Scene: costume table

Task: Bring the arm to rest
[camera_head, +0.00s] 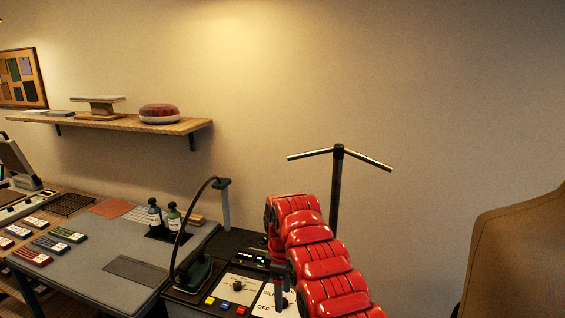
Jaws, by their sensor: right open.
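My right arm comes in from the lower right as a chain of glossy red links. My right gripper (281,292) hangs below the arm's far end, in front of the control panel (238,287). It is small, dark and partly covered by the red links; it looks open, and I see nothing held in it. My left gripper is not in view.
An iron (195,272) with a dark hose stands left of my right gripper. Two bottles (172,217) stand on the grey-topped table (100,262). A T-shaped stand (336,190) rises behind my arm. A brown dress form (520,255) is at right. A shelf (120,122) hangs left.

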